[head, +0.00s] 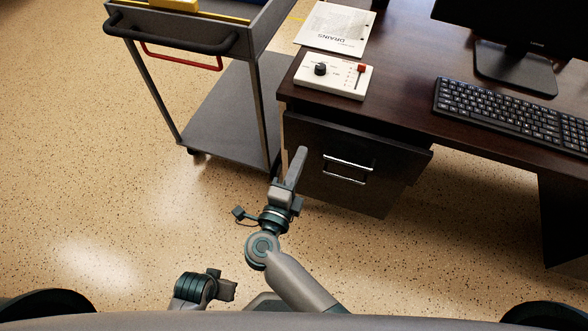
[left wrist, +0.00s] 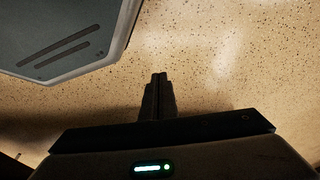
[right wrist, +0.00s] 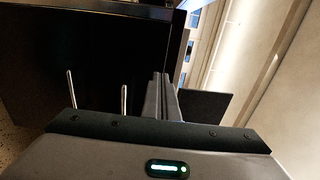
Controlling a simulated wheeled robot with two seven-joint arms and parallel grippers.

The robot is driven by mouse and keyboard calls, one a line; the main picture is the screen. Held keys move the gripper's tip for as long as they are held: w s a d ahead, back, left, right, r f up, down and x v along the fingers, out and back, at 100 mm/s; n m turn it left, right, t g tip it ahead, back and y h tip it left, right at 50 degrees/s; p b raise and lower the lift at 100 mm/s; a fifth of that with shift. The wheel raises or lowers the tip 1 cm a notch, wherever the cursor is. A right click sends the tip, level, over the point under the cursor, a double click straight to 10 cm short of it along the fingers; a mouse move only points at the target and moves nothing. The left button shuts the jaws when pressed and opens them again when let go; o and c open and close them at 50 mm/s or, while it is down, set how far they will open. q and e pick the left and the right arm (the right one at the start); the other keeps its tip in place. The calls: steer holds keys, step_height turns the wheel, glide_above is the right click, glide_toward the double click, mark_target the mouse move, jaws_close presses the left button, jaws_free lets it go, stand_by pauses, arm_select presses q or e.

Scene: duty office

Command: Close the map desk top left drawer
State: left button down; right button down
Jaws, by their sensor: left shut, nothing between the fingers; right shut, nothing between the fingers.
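The dark wood map desk (head: 400,75) stands at the right in the head view. Its top left drawer (head: 310,130) appears to stand out a little from under the desktop, with a dark strip behind its front's upper edge. Two silver bar handles, an upper one (head: 348,162) and a lower one (head: 345,180), show on the dark fronts. My right gripper (head: 299,152) is shut and empty at the left end of the drawer front; contact cannot be told. In the right wrist view its fingers (right wrist: 160,95) point at the dark front. My left gripper (head: 230,290) is shut and empty, low over the floor.
A grey cart (head: 215,110) with a black push handle stands left of the desk, close to it. A control box (head: 333,75), a paper (head: 335,28), a keyboard (head: 510,115) and a monitor (head: 515,70) are on the desktop. The speckled floor (head: 90,170) at left is clear.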

mark_target(314, 125)
steer(key=x, duration=0.5)
steer(key=shift+w+d, duration=0.15)
steer(key=shift+w, duration=0.15)
arm_select(q)
steer(key=shift+s+a+f+p, duration=0.1)
steer(key=shift+f+p, duration=0.05)
steer(key=shift+f, duration=0.45)
steer(key=shift+s+f+p, duration=0.1)
steer(key=shift+f+p, duration=0.05)
steer(key=shift+f, duration=0.45)
arm_select(e)
steer(key=shift+x, duration=0.9)
steer(key=shift+f, duration=0.1)
steer(key=x, duration=0.4)
steer(key=shift+w+d, duration=0.1)
steer(key=shift+w, duration=0.2)
steer(key=shift+r, duration=0.25)
arm_select(q)
steer(key=shift+r, duration=0.1)
arm_select(e)
steer(key=shift+s, duration=0.15)
